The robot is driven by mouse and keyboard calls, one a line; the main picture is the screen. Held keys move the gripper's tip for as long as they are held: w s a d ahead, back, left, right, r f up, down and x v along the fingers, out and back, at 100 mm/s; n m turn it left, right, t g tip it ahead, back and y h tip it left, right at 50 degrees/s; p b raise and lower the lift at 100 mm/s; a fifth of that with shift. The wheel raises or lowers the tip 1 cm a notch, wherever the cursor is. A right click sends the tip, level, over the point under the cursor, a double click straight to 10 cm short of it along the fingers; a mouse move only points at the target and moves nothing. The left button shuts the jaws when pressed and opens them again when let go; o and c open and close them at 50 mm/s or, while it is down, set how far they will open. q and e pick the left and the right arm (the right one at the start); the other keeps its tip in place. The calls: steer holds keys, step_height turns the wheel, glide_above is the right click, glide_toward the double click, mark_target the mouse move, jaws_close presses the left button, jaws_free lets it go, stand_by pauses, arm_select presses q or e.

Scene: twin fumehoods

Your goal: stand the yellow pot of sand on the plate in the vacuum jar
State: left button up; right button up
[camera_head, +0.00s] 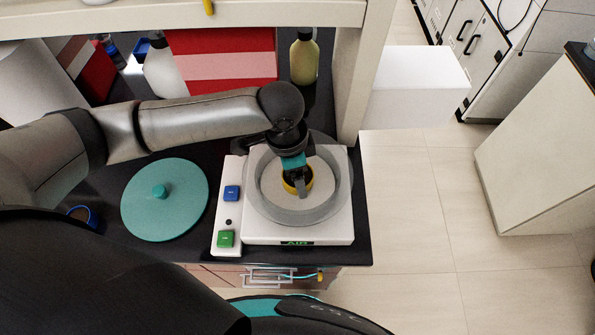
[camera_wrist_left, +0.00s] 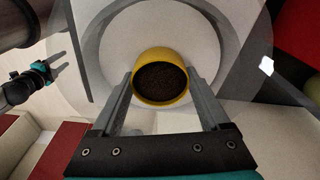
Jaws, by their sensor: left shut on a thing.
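The yellow pot (camera_head: 307,182) is filled with dark sand, and its round mouth shows in the left wrist view (camera_wrist_left: 161,80). My left gripper (camera_head: 297,186) reaches down into the open vacuum jar (camera_head: 255,203) and is shut on the pot, one finger on each side. The pot is upright over the pale round plate (camera_head: 275,190) inside the jar. I cannot tell whether its base touches the plate. My right gripper (camera_wrist_left: 58,66) shows small at the left of the left wrist view, away from the jar; its jaw state is unclear.
A teal lid (camera_head: 150,212) with a knob lies left of the jar's white base (camera_head: 338,222). The base has blue (camera_head: 232,193) and green (camera_head: 226,239) buttons. A blue pot (camera_head: 84,214) stands far left. Bottles and a red box (camera_head: 220,60) stand behind.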

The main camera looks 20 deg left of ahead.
arm_select(q)
steer(key=o, duration=1.3)
steer(key=shift+f, duration=0.1)
steer(key=r, duration=0.4)
steer(key=a+r+p, duration=0.1)
steer(key=r, duration=0.7)
steer(key=shift+s+a+r, duration=0.15)
steer(key=shift+s, duration=0.2)
